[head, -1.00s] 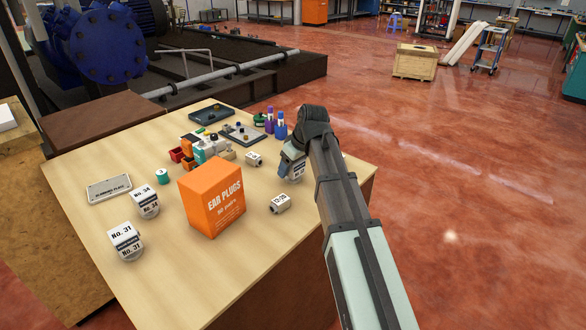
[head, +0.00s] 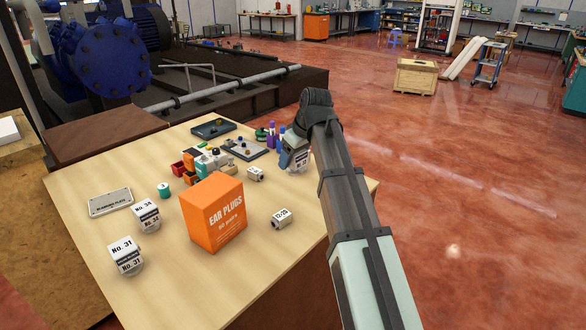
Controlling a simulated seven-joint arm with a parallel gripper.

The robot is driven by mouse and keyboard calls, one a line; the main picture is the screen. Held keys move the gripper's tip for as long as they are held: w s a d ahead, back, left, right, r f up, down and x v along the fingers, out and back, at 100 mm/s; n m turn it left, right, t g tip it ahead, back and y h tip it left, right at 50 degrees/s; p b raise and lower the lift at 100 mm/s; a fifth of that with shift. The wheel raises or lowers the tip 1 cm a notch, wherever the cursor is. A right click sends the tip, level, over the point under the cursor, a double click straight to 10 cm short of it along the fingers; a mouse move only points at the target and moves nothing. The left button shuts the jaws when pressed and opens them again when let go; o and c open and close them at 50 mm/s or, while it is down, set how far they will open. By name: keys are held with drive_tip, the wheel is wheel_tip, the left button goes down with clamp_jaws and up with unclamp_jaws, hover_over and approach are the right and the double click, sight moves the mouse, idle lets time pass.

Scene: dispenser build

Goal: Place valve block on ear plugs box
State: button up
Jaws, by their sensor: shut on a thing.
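The orange ear plugs box (head: 213,218) stands upright on the wooden table, its top bare. My gripper (head: 295,156) is to the right of and beyond the box, over the table's right part. It is shut on a white block with a dark printed label (head: 302,161), which I take to be the valve block. The arm and gripper hide part of it, and its label is too small to read fully. The block appears held above the table, apart from the box.
White labelled blocks (head: 126,256) and (head: 145,215) stand left of the box. Small white blocks (head: 282,218) and (head: 256,174) lie right of and behind it. A grey plate (head: 110,201), a green spool (head: 164,190) and dark trays (head: 213,128) are also on the table.

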drive_tip(key=shift+r, duration=0.5)
drive_tip(key=shift+a+r, duration=0.15)
drive_tip(key=shift+a, duration=0.15)
drive_tip(key=s+a+r+n, duration=0.1)
drive_tip(key=s+a+r, duration=0.35)
drive_tip(key=a, duration=0.35)
drive_tip(key=s+a+r+n+g+y, duration=0.1)
drive_tip(key=s+a+r+n, duration=0.1)
drive_tip(key=s+a+r, duration=0.35)
drive_tip(key=s+a+r+n, duration=0.1)
drive_tip(key=s+a+r, duration=0.3)
drive_tip(key=a, duration=0.6)
drive_tip(key=shift+s+d+f+m+t+h, duration=0.2)
drive_tip(key=shift+d+f+m, duration=0.35)
drive_tip(key=shift+f, duration=0.85)
drive_tip(key=shift+s+d+f+m+t+h, duration=0.1)
drive_tip(key=shift+s+d+f+m, duration=0.4)
drive_tip(key=shift+f, duration=0.95)
drive_tip(key=shift+s+d+f+m+t+h, duration=0.1)
drive_tip(key=shift+d+f+m, duration=0.45)
drive_tip(key=shift+f, duration=0.85)
drive_tip(key=shift+a+f, duration=0.1)
drive_tip(key=shift+a, duration=0.05)
